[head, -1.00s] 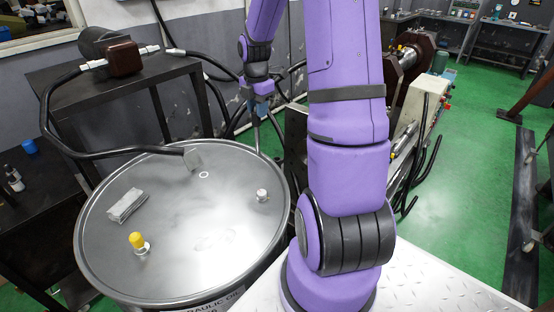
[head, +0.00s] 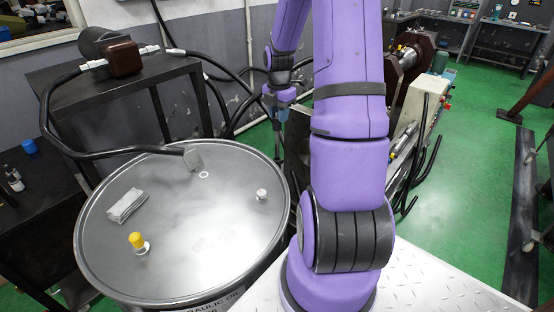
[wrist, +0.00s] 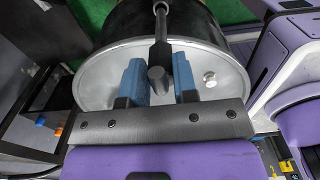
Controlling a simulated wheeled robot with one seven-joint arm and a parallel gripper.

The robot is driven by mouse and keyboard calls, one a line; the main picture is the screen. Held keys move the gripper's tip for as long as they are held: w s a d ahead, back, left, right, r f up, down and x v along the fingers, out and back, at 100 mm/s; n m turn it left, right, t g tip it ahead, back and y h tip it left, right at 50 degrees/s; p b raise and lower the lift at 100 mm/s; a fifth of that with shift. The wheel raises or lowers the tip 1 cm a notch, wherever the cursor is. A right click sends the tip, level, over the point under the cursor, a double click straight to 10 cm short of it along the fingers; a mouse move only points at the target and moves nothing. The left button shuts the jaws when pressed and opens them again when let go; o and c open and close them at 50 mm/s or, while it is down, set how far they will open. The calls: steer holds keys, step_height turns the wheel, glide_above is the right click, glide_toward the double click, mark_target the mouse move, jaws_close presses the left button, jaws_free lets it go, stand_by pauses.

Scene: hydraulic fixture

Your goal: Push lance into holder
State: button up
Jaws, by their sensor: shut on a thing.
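My gripper (head: 281,106) is behind the drum in the head view, partly screened by my arm. In the wrist view its two blue fingers (wrist: 158,82) are shut on a dark rod, which I take to be the lance (wrist: 160,52). The rod runs between the fingers, away over the drum's edge in that picture, with a thick round end near the fingers. In the head view only a thin dark piece shows below the fingers. I cannot make out the holder for certain in either view.
A black hose (head: 90,153) crosses from the dark table (head: 150,85). Machinery stands right of my arm; green floor is open beyond.

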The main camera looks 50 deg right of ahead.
step_height(320, 180, down, 12)
stand_by(6.4)
steer(key=o, duration=1)
step_height(320, 180, up, 11)
steer(key=shift+f, duration=0.15)
